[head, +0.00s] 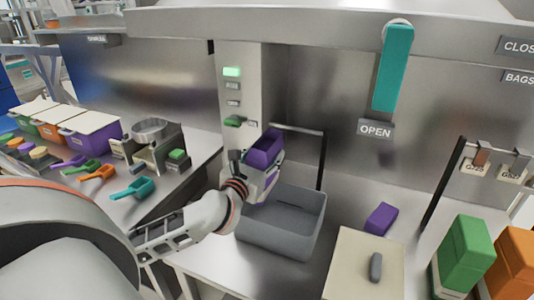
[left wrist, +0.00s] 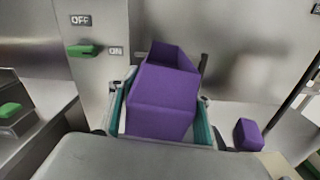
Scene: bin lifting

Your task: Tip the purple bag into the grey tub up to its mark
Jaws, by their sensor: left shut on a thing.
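My left gripper (head: 262,178) is shut on the purple bag (head: 264,148) and holds it above the left rear part of the grey tub (head: 275,238). The bag looks open at its top and is close to upright, slightly tilted. In the left wrist view the bag (left wrist: 163,100) sits between the two teal-edged fingers. The tub stands on the steel counter; its visible inside looks empty and grey. I cannot make out the mark. My right gripper is in neither view.
A small purple piece (head: 381,218) lies right of the tub, behind a cream board (head: 350,262) with a grey tool (head: 376,267). Green (head: 466,252) and orange (head: 514,262) bags stand at the right. A post with switches (head: 238,100) rises behind the tub. Coloured scoops (head: 133,188) lie left.

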